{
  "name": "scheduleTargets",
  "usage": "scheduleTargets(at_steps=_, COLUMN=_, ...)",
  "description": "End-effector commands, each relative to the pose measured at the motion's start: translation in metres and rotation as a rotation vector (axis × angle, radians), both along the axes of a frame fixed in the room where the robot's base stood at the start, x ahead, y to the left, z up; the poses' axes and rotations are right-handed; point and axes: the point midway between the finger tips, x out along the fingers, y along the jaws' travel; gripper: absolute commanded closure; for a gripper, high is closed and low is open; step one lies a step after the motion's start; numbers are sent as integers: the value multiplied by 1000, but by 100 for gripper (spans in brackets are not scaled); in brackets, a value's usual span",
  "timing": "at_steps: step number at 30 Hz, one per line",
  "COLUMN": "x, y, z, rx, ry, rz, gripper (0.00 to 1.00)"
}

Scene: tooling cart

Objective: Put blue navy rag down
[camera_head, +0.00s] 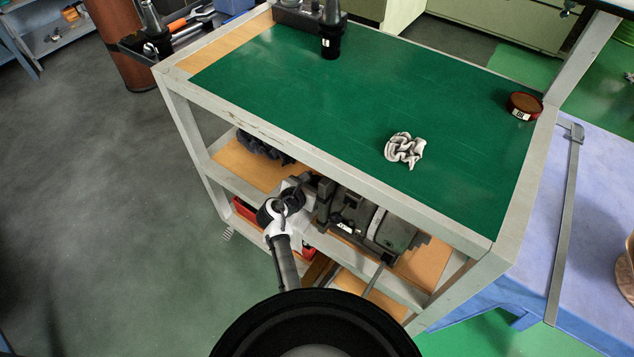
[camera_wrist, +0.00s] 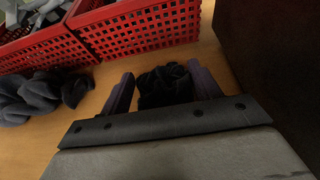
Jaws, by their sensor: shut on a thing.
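In the wrist view my gripper (camera_wrist: 163,82) is shut on a dark navy rag (camera_wrist: 165,86), which is bunched between the two fingers. The rag is low over a wooden shelf surface (camera_wrist: 130,75); I cannot tell whether it touches the wood. In the head view my arm reaches to the cart's open side, and the fingers and held rag are hidden there. A second crumpled dark grey-blue cloth (camera_wrist: 35,95) lies on the wood to the left of the gripper.
Red perforated crates (camera_wrist: 140,30) stand just beyond the rag. A dark block (camera_wrist: 270,60) is close on the right. On the cart's green top (camera_head: 300,95) are a pale crumpled rag (camera_head: 404,150) and a round red tin (camera_head: 523,106). Grey machinery (camera_head: 390,230) fills the shelf's right part.

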Motion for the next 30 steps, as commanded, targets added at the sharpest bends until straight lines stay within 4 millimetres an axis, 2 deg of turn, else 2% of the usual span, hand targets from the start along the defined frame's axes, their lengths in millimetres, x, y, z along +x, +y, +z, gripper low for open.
scheduleTargets(at_steps=13, x=0, y=1, z=-7, rx=0, ry=0, rz=1, gripper=64)
scheduleTargets(at_steps=14, x=0, y=0, z=-7, rx=0, ry=0, rz=1, gripper=34)
scheduleTargets(at_steps=18, x=0, y=0, z=-7, rx=0, ry=0, rz=1, gripper=16)
scheduleTargets(at_steps=26, x=0, y=0, z=-6, rx=0, ry=-2, rz=1, gripper=16)
scheduleTargets(at_steps=30, x=-2, y=3, z=1, rx=2, ry=-3, rz=2, gripper=16)
